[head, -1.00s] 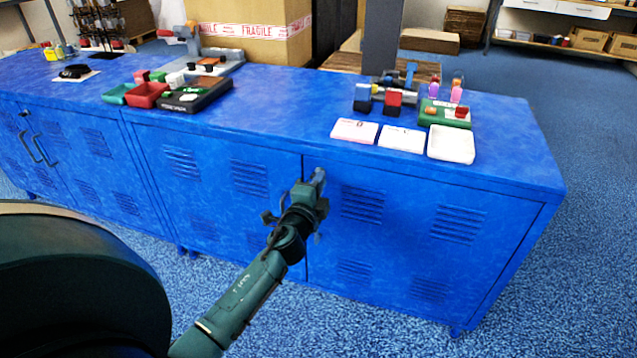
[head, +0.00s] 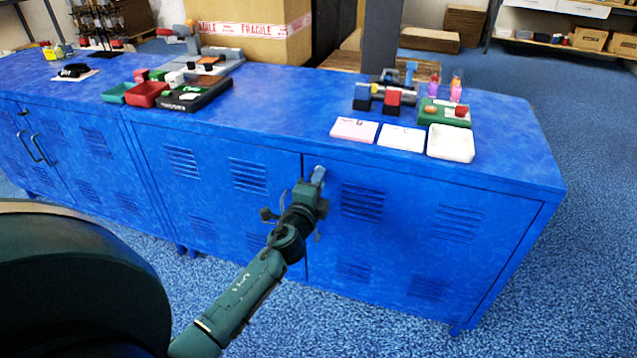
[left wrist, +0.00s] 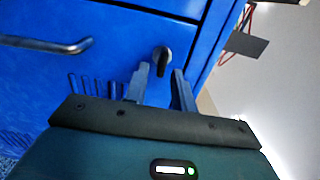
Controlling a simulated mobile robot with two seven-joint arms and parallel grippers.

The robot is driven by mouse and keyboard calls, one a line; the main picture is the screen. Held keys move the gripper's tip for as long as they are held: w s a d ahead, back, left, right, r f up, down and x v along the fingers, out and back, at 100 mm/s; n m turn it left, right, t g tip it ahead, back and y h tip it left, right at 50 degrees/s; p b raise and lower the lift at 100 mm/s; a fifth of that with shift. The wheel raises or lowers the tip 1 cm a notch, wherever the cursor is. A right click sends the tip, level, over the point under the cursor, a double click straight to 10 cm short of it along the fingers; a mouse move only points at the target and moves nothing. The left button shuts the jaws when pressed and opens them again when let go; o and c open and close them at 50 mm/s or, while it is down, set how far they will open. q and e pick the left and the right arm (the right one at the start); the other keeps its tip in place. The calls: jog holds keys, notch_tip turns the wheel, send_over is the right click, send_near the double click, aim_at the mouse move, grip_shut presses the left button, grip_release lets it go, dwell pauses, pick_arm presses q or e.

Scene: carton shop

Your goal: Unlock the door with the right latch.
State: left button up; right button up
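The blue cabinet (head: 470,210) has a pair of doors in front of me, with a vertical seam between them. My left gripper (head: 317,176) is up against the upper part of this seam and hides the latch in the head view. In the left wrist view, the dark latch knob (left wrist: 162,55) sits on the blue door front, just beyond the fingertips of my left gripper (left wrist: 160,70). The two fingers are apart with a clear gap. I cannot tell whether they touch the knob. A grey bar handle (left wrist: 55,45) is to the left of it. My right gripper is not in view.
The cabinet top holds white cards (head: 355,129), a white tray (head: 451,142), a green box (head: 444,112) and a red bin (head: 148,95). A large carton (head: 250,30) stands behind. The carpet (head: 590,230) to the right is clear.

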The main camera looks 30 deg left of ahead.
pick_arm(q)
jog(key=shift+o, duration=0.2)
jog(key=v, duration=1.3)
jog(key=shift+s, duration=0.1)
